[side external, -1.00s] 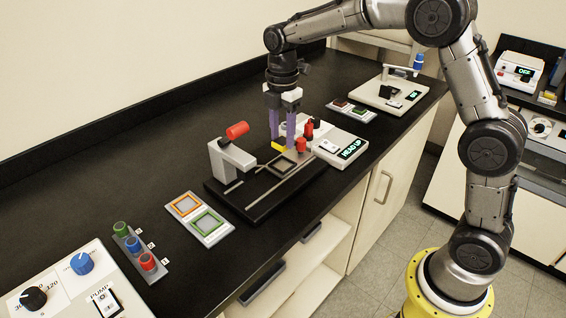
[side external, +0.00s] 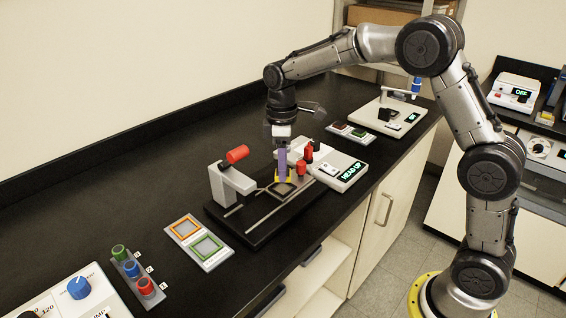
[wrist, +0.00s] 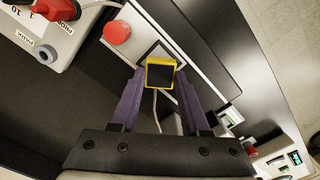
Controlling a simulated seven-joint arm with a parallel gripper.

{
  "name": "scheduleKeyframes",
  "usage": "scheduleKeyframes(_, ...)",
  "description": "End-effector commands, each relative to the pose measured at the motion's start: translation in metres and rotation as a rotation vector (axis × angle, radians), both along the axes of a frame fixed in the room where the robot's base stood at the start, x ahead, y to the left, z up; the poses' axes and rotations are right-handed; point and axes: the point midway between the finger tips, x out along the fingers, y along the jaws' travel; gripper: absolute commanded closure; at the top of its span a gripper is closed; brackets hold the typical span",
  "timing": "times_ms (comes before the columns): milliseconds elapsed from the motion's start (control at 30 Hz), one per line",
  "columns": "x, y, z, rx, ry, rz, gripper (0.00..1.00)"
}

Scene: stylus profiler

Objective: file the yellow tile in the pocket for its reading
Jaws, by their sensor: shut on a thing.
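The yellow tile (wrist: 160,75) has a dark face and a yellow rim. It sits between the tips of the two purple fingers of my gripper (wrist: 160,84), which is shut on it. In the side view the tile (side external: 279,178) shows as a small yellow patch under my gripper (side external: 282,177), at the square stage (side external: 286,190) of the black-based profiler. I cannot tell whether the tile touches the stage. A green-framed pocket (side external: 207,248) and an orange-framed pocket (side external: 185,229) lie left of the profiler.
A grey post with a red knob (side external: 237,154) stands left of the stage. Red knobs (side external: 301,166) and a display box reading "HEAD UP" (side external: 350,173) stand close on the right. A dark-and-green pad plate (side external: 350,133) lies farther back.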

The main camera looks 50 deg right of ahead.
Motion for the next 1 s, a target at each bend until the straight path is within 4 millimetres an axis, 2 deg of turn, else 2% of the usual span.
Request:
scheduleKeyframes(300,0.002,0.0,-0.007,-0.008,-0.007,-0.54,1.0)
scheduleKeyframes(500,0.003,0.0,-0.008,-0.009,-0.012,-0.77,1.0)
scheduleKeyframes(833,0.005,0.0,-0.008,-0.009,-0.016,-0.999,1.0)
scheduleKeyframes(1000,-0.016,0.018,-0.003,-0.007,-0.018,-0.842,1.0)
